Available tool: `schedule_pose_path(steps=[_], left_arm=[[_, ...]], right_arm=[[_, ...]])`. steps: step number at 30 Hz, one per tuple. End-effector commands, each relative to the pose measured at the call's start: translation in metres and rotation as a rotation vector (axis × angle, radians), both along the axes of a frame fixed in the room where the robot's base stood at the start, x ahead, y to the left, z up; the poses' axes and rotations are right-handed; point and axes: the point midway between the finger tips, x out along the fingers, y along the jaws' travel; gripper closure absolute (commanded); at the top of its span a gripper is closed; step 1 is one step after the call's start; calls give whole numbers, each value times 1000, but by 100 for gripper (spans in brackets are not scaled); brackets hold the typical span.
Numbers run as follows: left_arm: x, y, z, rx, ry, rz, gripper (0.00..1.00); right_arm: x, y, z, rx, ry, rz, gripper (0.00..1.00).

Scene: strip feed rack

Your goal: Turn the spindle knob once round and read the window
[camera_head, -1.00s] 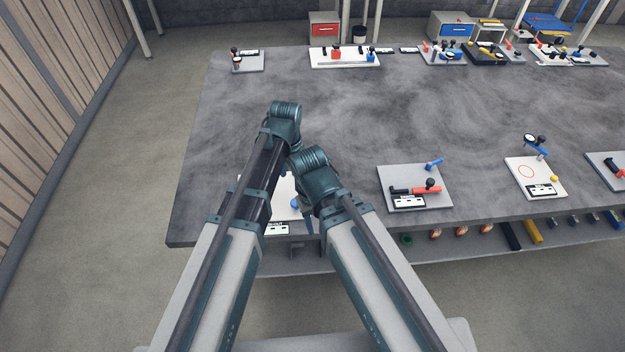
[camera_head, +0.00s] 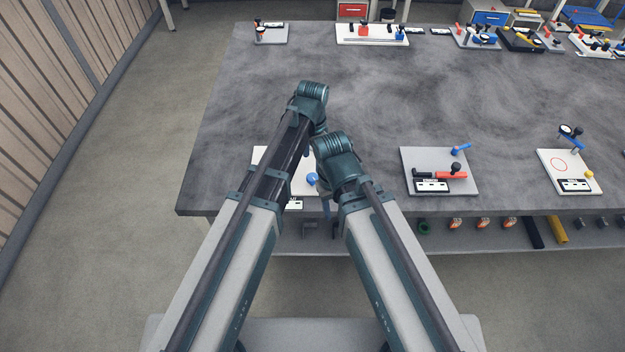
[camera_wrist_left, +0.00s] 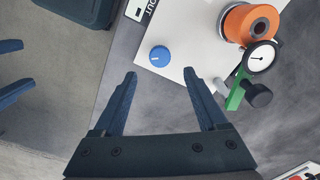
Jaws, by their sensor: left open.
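A round blue knob (camera_wrist_left: 160,56) with a white mark on top stands on a white board (camera_wrist_left: 190,22) in the left wrist view. In the head view the knob (camera_head: 312,179) shows beside my forearms, near the table's front edge. My left gripper (camera_wrist_left: 160,73) is open and empty, with its fingertips just short of the knob in the picture. I cannot tell if they touch it. Two separated dark blue fingers (camera_wrist_left: 20,68) at the left edge look like my right gripper, open and empty. I cannot make out any window reading.
An orange cylinder (camera_wrist_left: 240,26), a white dial (camera_wrist_left: 260,57), a green bar (camera_wrist_left: 236,94) and a black knob (camera_wrist_left: 257,95) stand near the gripper's right finger. A grey board (camera_head: 410,158) with a red-handled piece lies to the right. The middle of the table (camera_head: 420,90) is clear.

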Motion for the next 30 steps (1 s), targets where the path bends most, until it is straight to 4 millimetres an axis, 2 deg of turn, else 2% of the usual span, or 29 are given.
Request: schedule_pose_path(steps=[1,12,17,26,30], left_arm=[[0,0,-15,0,0,0,25],[0,0,-65,0,0,0,25],[0,0,-74,0,0,0,25],[0,0,-74,0,0,0,25],[0,0,-74,0,0,0,50]], right_arm=[[0,0,-15,0,0,0,50],[0,0,-66,0,0,-1,50],[0,0,-74,0,0,-1,50],[0,0,-74,0,0,-1,50],[0,0,-74,0,0,-1,50]])
